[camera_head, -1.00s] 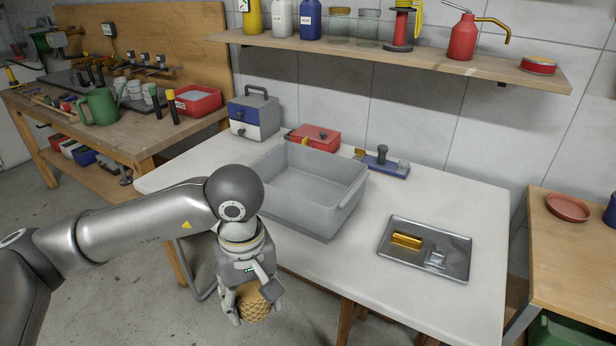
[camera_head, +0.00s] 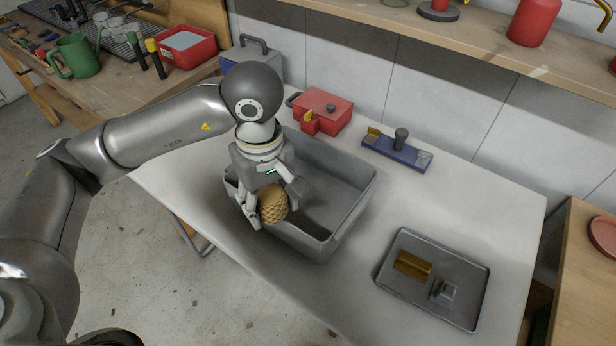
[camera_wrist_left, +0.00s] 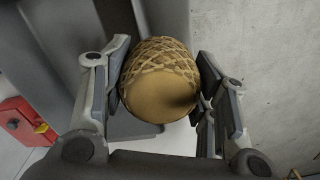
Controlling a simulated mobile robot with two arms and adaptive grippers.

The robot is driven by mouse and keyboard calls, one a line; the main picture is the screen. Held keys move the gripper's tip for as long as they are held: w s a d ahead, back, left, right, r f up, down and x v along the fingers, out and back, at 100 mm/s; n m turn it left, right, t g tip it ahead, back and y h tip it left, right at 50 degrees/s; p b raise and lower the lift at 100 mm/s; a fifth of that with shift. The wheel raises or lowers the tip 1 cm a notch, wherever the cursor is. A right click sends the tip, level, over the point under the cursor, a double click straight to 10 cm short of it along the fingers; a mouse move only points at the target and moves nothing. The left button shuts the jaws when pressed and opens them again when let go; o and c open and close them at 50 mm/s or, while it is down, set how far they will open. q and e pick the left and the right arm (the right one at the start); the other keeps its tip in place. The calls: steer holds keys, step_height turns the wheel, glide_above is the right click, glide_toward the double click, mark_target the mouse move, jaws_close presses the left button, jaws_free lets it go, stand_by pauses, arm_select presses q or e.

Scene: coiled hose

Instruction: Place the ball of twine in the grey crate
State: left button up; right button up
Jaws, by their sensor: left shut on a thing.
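My left gripper (camera_head: 268,214) is shut on the ball of twine (camera_head: 273,203), a tan ball with a criss-cross pattern. In the head view they overlap the near left part of the grey crate (camera_head: 345,222), which is an open box on the white table. I cannot tell exactly how high the ball is relative to the rim. In the left wrist view the twine ball (camera_wrist_left: 160,88) sits between the two fingers, with the grey crate wall (camera_wrist_left: 50,60) beyond it. My right gripper is not in view.
A dark metal tray (camera_head: 465,308) with a gold block and a small clear piece lies to the right of the crate. A red box (camera_head: 325,108) and a blue tool (camera_head: 397,155) stand behind it. The table's front strip (camera_head: 290,285) is clear.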

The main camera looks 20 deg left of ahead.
arm_select(q)
steer(key=shift+w, duration=0.4)
steer(key=w+f+p, duration=0.1)
steer(key=w+f, duration=0.1)
steer(key=w, duration=0.2)
steer(key=w+f+p, duration=0.1)
steer(key=w+f, duration=0.2)
steer(key=w, duration=0.1)
steer(key=w+a+f+p, duration=0.1)
steer(key=w+f, duration=0.2)
steer(key=w, duration=0.1)
steer(key=shift+f, duration=0.2)
steer(key=shift+w+f+p, duration=0.3)
steer(key=shift+w+f, duration=0.25)
steer(key=shift+f, duration=0.15)
step_height(320, 180, down, 2)
steer(key=shift+f+p, duration=0.1)
steer(key=shift+p, duration=0.55)
steer(key=shift+f, duration=0.4)
